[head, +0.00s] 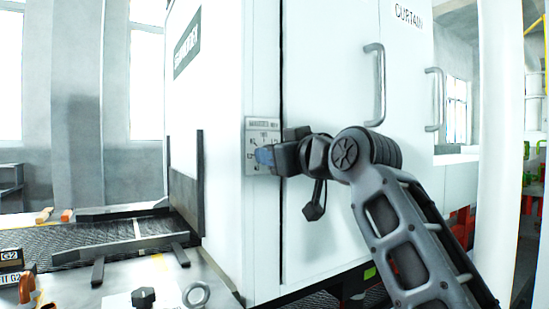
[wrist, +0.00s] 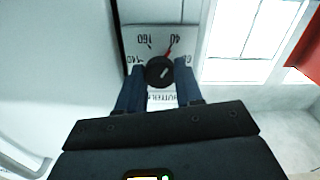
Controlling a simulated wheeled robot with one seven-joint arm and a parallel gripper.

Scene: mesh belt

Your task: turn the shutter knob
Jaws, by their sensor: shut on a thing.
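In the head view, my gripper (head: 264,157) is at the dial plate (head: 262,126) on the white cabinet. There the knob is hidden behind the fingers.
The white cabinet (head: 225,110) fills the middle, with grey door handles (head: 375,85) to the right of my gripper. A mesh belt (head: 110,240) with metal rails runs at the lower left. A black knob (head: 143,297) and a metal ring (head: 196,294) are in front.

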